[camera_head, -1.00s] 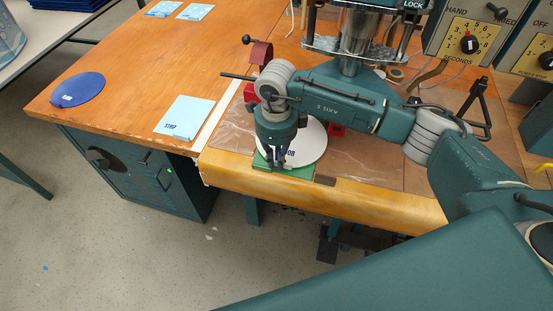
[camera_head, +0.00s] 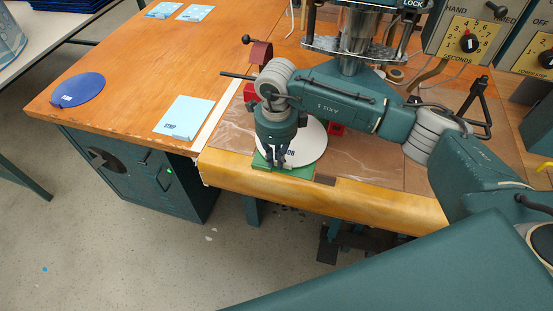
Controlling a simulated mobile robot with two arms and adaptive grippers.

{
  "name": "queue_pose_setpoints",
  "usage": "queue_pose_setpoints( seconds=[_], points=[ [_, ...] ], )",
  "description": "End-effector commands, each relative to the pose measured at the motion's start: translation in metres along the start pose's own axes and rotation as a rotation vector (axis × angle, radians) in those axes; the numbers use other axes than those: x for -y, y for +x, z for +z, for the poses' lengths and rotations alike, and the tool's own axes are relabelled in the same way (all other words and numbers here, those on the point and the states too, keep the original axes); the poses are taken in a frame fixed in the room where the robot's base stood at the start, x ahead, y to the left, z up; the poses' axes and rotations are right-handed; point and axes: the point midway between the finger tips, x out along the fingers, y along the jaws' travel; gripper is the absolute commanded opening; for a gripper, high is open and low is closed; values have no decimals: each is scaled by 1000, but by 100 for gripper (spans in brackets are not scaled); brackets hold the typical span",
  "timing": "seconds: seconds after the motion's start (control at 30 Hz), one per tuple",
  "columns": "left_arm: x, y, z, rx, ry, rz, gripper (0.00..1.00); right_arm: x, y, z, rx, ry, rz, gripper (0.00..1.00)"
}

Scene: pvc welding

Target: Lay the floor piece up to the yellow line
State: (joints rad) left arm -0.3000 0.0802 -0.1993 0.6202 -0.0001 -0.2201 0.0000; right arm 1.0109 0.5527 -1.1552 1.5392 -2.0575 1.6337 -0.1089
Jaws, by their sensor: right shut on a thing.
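The floor piece (camera_head: 312,146) is a white round disc with dark lettering, partly cut off from view by my right gripper. It lies over a green plate (camera_head: 297,173) near the front edge of the welding table. My right gripper (camera_head: 277,164) points down at the disc's left part and is shut on it. The fingertips hide the contact. I cannot make out a yellow line on the green plate; the table's front edge is yellowish (camera_head: 320,194). My left gripper is not in view.
A light blue sheet marked STRIP (camera_head: 183,118) and a dark blue disc (camera_head: 78,89) lie on the wooden table to the left. The press column (camera_head: 355,50) stands behind my right arm. A red block (camera_head: 337,129) sits just behind the white disc.

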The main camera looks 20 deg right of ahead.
Motion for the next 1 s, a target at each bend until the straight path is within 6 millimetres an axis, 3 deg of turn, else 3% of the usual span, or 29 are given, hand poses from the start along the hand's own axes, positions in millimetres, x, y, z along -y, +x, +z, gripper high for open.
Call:
queue_pose_setpoints(
  seconds=[0.03, 1.0],
  points=[
    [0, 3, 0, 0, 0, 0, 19, 0, 13, -7, -20, 5, 3, 0],
    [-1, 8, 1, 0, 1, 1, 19, 4, 13, -8, -20, 6, 1, 0]
  ],
)
